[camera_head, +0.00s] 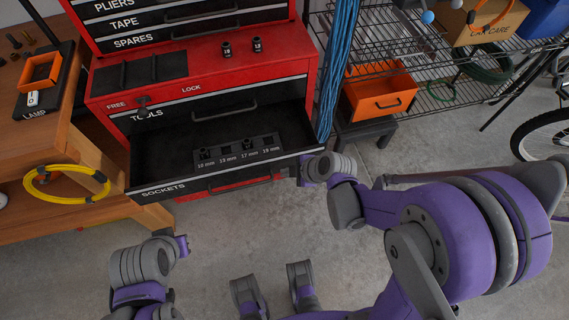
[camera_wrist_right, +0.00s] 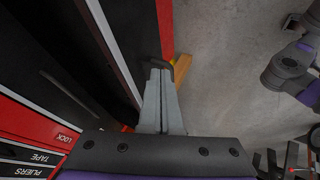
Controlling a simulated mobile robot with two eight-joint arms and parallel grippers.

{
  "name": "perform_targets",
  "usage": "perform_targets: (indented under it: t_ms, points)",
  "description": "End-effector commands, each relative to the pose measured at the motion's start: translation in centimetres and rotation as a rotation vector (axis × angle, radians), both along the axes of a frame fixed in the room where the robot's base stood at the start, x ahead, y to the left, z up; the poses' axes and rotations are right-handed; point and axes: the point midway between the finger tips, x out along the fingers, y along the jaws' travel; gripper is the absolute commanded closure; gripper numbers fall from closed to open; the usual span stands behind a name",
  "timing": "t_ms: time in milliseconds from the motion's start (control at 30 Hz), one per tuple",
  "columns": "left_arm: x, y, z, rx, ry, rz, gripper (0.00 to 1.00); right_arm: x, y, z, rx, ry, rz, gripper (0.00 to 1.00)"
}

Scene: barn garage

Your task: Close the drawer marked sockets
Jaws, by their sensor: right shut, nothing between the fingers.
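The sockets drawer (camera_head: 165,188) of the red tool chest (camera_head: 190,67) is pulled well out, its black interior exposed and its handle (camera_head: 240,183) on the front. Inside lies a socket rack (camera_head: 237,152) marked 10, 13, 17 and 19 mm, with two sockets standing in it. My right gripper (camera_head: 292,172) is at the right end of the drawer front. In the right wrist view its fingers (camera_wrist_right: 161,74) are shut and empty, close beside the drawer front (camera_wrist_right: 115,45); I cannot tell whether they touch. My left gripper (camera_head: 182,245) is low in front of the drawer; its fingers are unclear.
Two loose sockets (camera_head: 242,47) stand on the chest top. A wooden bench (camera_head: 60,150) with a yellow cable coil (camera_head: 66,184) is at the left. An orange bin (camera_head: 380,97) and wire shelves (camera_head: 440,55) are at the right. The concrete floor in front is clear.

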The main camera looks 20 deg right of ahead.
Motion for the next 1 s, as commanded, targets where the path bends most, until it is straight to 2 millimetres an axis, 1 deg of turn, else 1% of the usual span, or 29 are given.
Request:
perform_targets:
  t_ms: [33,100,233,767,867,967,1000]
  points:
    - [0.0,0.0,0.2,0.000,-0.001,0.000,1.00,0.9,-0.1,0.2,0.000,0.000,-0.002,1.00]
    - [0.0,0.0,0.2,0.000,-0.001,0.000,1.00,1.8,-0.1,0.2,0.000,0.000,-0.002,1.00]
    - [0.0,0.0,0.2,0.000,-0.001,0.000,1.00,2.8,-0.1,0.3,-0.001,-0.001,-0.001,1.00]
    - [0.0,0.0,0.2,0.000,-0.001,0.000,1.00,3.4,-0.1,0.3,-0.001,-0.001,-0.001,1.00]
    - [0.0,0.0,0.2,0.000,-0.001,0.000,1.00,4.2,-0.1,0.3,-0.001,-0.001,-0.001,1.00]
    - [0.0,0.0,0.1,0.000,0.000,0.000,1.00,5.6,-0.1,0.2,-0.001,-0.001,-0.001,1.00]
    - [0.0,0.0,0.1,0.000,0.000,0.000,1.00,6.4,-0.1,0.2,-0.001,-0.001,-0.001,1.00]
